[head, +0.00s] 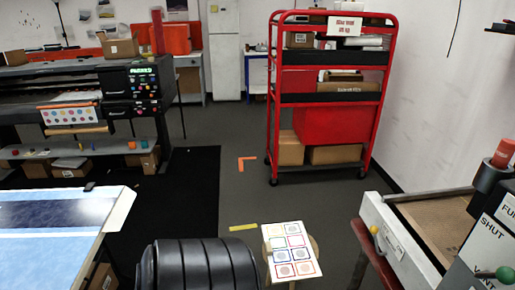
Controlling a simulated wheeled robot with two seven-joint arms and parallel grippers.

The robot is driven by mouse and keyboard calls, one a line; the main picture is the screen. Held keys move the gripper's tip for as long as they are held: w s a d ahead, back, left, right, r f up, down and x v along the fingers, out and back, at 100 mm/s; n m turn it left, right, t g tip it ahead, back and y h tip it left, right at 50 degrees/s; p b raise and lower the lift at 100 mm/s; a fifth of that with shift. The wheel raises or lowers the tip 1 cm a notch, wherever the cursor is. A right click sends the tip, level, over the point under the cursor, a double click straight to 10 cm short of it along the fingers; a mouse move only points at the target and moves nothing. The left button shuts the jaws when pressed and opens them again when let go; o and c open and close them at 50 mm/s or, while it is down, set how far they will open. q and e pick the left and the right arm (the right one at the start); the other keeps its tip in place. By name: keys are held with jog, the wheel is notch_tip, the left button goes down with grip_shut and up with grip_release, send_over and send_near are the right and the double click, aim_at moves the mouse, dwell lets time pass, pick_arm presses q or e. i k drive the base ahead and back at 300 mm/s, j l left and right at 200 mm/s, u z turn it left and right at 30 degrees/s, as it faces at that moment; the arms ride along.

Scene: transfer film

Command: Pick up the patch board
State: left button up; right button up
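The patch board (291,251) is a white rectangular board with rows of coloured square outlines and round patches. It lies at the bottom centre of the head view, slightly right of the middle. It rests on a small round wooden-looking top (317,247), which it mostly covers, and its edges overhang this support. Neither of my grippers shows in the head view, so their distance from the board and their state cannot be seen.
A red wheeled rack (270,120) with boxes stands beyond the board. A blue-topped table (50,225) is at left, below a large black printer (130,85). A white-framed machine (395,235) stands at right. Grey floor (225,195) between them is mostly clear, with orange and yellow tape marks.

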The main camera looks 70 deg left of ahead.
aim_at(291, 256)
jog(key=u, duration=2)
jog(key=i+j+z, duration=0.15)
jog(key=i+j, duration=0.2)
jog(key=i+j+z, duration=0.1)
jog(key=i+j, duration=0.2)
jog(key=j, duration=0.2)
jog(key=i+j+z, duration=0.15)
jog(key=i+j, duration=0.15)
jog(key=j, duration=0.2)
